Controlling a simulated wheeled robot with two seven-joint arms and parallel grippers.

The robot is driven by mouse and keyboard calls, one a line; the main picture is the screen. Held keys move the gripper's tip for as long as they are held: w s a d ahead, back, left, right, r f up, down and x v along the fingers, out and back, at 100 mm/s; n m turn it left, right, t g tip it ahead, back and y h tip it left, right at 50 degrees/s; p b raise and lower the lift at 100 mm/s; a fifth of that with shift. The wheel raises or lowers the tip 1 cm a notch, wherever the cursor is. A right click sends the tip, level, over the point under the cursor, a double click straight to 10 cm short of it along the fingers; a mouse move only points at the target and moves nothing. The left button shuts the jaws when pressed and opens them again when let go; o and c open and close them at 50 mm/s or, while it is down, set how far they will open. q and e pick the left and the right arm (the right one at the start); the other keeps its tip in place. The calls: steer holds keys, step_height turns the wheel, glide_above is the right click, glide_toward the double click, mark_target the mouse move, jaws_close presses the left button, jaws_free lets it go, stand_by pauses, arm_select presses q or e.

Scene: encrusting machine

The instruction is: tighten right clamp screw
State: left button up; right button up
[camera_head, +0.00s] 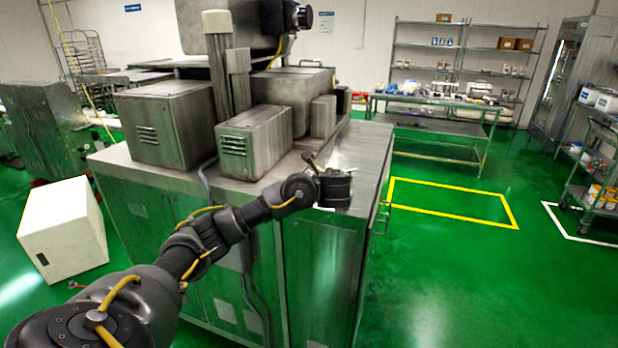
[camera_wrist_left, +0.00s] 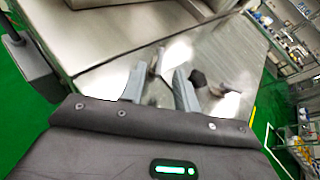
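The encrusting machine (camera_head: 240,215) is a large steel cabinet with boxy housings on top. My left arm reaches across its front. My left gripper (camera_head: 340,172) is over the right part of its top; its fingertips are hard to make out in the head view. In the left wrist view my left gripper (camera_wrist_left: 160,88) has its two grey fingers apart, with nothing clearly between them. A small dark knob-like part (camera_wrist_left: 199,78), possibly a clamp screw, shows just right of the right finger. A thin grey upright piece (camera_wrist_left: 158,60) shows beyond the fingers. My right gripper is not in view.
A white box (camera_head: 62,230) stands on the green floor at the left. A steel table (camera_head: 435,125) and shelves (camera_head: 470,50) are at the back. A cart (camera_head: 600,170) stands at the far right. The floor right of the machine is clear.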

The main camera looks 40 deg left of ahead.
arm_select(q)
steer(key=shift+x, duration=2.45)
steer(key=shift+s, duration=0.1)
jaws_close()
